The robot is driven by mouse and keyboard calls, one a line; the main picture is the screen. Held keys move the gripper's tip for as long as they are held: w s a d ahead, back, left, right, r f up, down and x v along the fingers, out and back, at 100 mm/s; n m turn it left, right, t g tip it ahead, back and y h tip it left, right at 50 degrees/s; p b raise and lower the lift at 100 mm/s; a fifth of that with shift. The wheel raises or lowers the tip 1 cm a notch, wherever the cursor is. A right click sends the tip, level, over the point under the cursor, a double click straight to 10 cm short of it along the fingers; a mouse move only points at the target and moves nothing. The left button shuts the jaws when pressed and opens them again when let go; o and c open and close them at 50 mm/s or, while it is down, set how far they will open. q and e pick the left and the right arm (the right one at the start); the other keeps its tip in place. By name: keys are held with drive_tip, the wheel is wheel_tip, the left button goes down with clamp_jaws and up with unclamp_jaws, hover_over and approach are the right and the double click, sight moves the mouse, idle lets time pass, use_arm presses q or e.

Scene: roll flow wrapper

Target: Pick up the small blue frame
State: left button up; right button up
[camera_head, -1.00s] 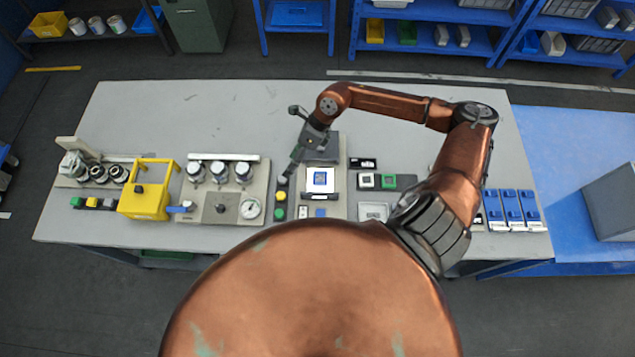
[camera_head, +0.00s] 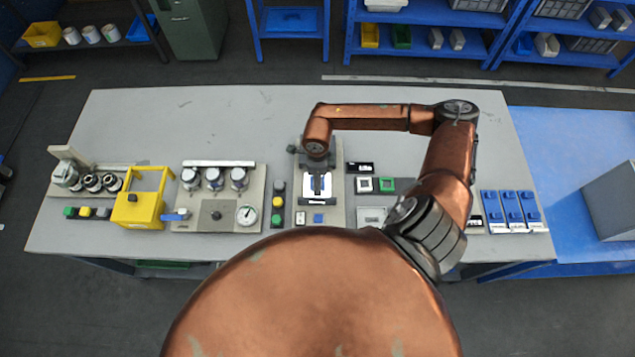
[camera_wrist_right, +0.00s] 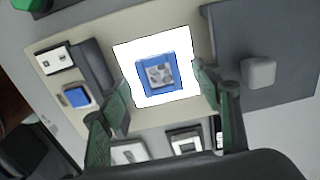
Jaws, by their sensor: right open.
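The small blue frame (camera_wrist_right: 157,72) lies on a bright white panel (camera_wrist_right: 125,62), with a grey patterned middle inside its blue border. In the head view the frame (camera_head: 313,184) is partly hidden by my right gripper (camera_head: 317,178). My right gripper (camera_wrist_right: 162,86) is open and empty, pointing down over the panel. In the right wrist view its green-padded fingers appear on either side of the frame, apart from it. The height left between fingertips and panel is hard to tell. My left gripper is not in view.
Beside the panel are a blue button (camera_wrist_right: 77,96) and a white switch (camera_wrist_right: 56,59). A white frame (camera_head: 364,185) and a green frame (camera_head: 387,184) lie to its right. A yellow guard (camera_head: 138,208) and several rollers stand left. The table's back is clear.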

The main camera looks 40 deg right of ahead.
drive_tip(key=shift+f, duration=0.35)
drive_tip(key=shift+c, duration=0.7)
drive_tip(key=c, duration=1)
drive_tip(key=shift+o, duration=0.2)
drive_tip(key=shift+r, duration=0.2)
